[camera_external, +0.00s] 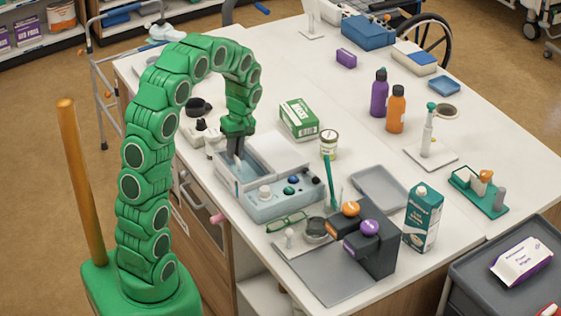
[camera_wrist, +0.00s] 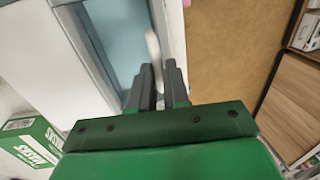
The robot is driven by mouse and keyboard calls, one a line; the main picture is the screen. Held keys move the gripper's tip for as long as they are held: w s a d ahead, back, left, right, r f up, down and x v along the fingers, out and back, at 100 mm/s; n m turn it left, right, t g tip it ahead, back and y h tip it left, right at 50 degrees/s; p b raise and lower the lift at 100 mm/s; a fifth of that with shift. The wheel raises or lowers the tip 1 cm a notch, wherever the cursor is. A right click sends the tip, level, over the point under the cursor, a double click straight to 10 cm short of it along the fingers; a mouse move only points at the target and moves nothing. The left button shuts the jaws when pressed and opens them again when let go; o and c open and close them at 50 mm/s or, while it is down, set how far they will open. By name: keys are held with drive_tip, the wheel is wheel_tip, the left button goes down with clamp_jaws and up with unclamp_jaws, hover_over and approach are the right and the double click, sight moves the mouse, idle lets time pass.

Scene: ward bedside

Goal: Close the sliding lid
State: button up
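A pale blue-grey box (camera_external: 252,205) stands near the table's left edge, with knobs on its front part. Its bin is open and shows a light blue inside, also seen in the wrist view (camera_wrist: 115,35). A flat white panel (camera_external: 277,152), apparently the sliding lid, lies to the right of the opening; it seems to be the pale panel at left in the wrist view (camera_wrist: 45,60). My gripper (camera_external: 237,152) points down at the opening. In the wrist view its fingers (camera_wrist: 160,75) are close together around a slim white piece (camera_wrist: 153,45). What that piece belongs to is unclear.
A green-and-white carton (camera_external: 299,119) and a small jar (camera_external: 329,143) stand right behind the box. Dark small items (camera_external: 198,108) lie to its left. Green glasses (camera_external: 287,222) and a dark stand with coloured knobs (camera_external: 372,246) are in front. The table's back middle is fairly clear.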

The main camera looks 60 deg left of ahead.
drive_tip(key=o, duration=0.4)
drive_tip(key=shift+s, duration=0.15)
drive_tip(key=shift+o, duration=0.2)
drive_tip(key=shift+r, duration=0.1)
wheel_tip(320, 180, up, 7)
drive_tip(key=w, duration=0.1)
drive_tip(key=shift+w+r, duration=0.2)
drive_tip(key=shift+w, duration=0.1)
